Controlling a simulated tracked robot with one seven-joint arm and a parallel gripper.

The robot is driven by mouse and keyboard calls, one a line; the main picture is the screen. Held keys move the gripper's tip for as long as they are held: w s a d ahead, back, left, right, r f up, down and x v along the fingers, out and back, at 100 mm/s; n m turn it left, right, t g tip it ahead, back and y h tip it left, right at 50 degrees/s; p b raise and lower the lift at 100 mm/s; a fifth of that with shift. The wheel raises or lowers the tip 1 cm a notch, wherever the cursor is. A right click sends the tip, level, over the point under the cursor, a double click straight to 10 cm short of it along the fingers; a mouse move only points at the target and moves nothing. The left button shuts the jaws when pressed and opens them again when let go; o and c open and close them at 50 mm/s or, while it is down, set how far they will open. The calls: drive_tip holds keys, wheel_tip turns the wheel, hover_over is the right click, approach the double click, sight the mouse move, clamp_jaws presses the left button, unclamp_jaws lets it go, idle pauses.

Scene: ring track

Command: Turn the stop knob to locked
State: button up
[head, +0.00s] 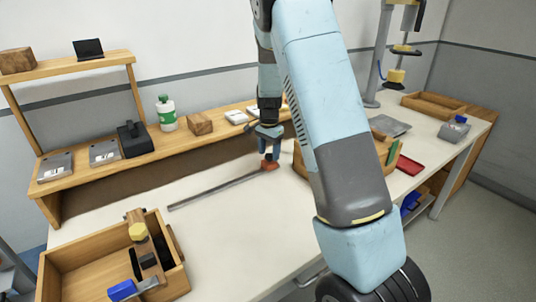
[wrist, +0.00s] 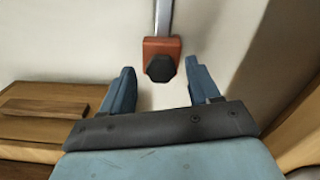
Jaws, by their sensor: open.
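The stop knob (wrist: 160,69) is a dark, many-sided knob on an orange-brown block (wrist: 163,45) at the end of a grey rail (wrist: 163,17). In the head view the block (head: 270,164) and rail (head: 213,189) lie on the white table, and the knob is mostly hidden by my gripper (head: 270,146). In the wrist view my gripper (wrist: 159,75) is open, with one blue finger on each side of the knob. A gap shows between each finger and the knob. I cannot tell the knob's locked mark.
A wooden shelf (head: 95,180) with a green-capped bottle (head: 166,114) stands behind the rail. An open wooden box (head: 75,262) with tools is at front left. Another wooden box (head: 300,161) stands close right of the block. The table's middle is clear.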

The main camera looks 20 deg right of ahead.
sight(269, 155)
wheel_tip(269, 155, up, 13)
drive_tip(key=shift+f, duration=0.15)
idle(0.4)
